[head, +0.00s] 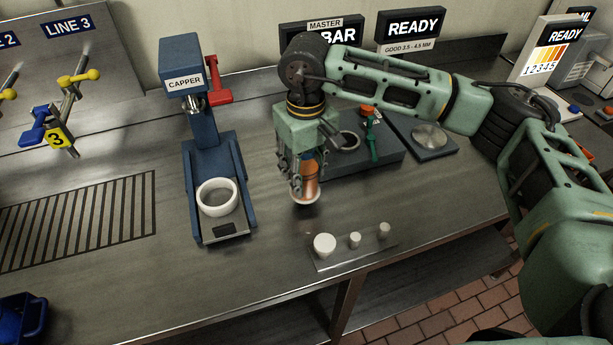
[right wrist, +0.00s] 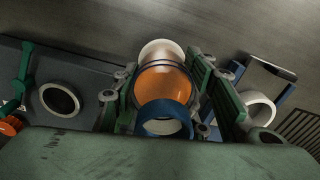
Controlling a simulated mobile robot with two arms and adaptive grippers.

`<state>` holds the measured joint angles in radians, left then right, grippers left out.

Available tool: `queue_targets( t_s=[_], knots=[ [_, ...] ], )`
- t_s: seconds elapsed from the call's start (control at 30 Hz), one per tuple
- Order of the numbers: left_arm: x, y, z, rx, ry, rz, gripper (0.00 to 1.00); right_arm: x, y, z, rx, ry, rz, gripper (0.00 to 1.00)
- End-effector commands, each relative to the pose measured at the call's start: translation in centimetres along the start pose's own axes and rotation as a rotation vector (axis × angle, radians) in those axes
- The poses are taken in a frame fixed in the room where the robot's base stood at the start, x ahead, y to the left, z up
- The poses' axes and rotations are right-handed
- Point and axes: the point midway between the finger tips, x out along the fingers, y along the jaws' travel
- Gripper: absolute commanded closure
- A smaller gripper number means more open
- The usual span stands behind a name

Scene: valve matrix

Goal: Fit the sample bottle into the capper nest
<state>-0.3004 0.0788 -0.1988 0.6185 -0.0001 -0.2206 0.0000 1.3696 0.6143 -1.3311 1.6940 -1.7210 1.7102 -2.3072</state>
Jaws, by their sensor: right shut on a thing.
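The sample bottle (head: 310,186) is clear with orange contents. In the right wrist view the bottle (right wrist: 163,84) shows a blue ring at its near end and a pale far end. My right gripper (head: 302,184) points down and is shut around the bottle's sides; its fingers (right wrist: 160,90) flank it in the wrist view. The capper (head: 183,80) is a blue press with a red lever. Its nest, a white ring (head: 217,197), is empty, left of the bottle; it also shows in the wrist view (right wrist: 259,108). I cannot tell the bottle's height over the counter. My left gripper is not in view.
A small plate (head: 338,258) with several pale caps lies at the counter's front edge. A dark gauge station (head: 365,165) with a green-handled part stands behind my right gripper. A slotted drain (head: 80,215) lies left of the capper. Counter between bottle and nest is clear.

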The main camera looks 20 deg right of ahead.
Motion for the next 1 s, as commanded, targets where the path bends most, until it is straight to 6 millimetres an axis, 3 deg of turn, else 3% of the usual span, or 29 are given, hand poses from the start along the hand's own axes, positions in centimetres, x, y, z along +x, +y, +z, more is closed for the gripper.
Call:
queue_targets(
  t_s=[0.2, 0.6, 0.63, 0.83, 1.0],
  knots=[
    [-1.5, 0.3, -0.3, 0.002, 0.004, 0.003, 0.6, 2.9, 0.0, 0.2, 0.002, -0.004, 0.0, 0.93],
    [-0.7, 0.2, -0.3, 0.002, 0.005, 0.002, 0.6, 3.7, 0.0, 0.1, 0.002, 0.0, 0.0, 0.93],
    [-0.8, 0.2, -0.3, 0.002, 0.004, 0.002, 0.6, 3.6, 0.0, 0.1, 0.002, -0.001, 0.001, 0.57],
    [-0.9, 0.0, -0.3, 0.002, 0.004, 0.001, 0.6, 3.5, 0.1, 0.1, 0.002, -0.001, 0.001, 0.4],
    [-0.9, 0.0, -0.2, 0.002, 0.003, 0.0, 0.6, 3.5, 0.1, 0.1, 0.002, -0.001, 0.001, 0.4]
  ],
)
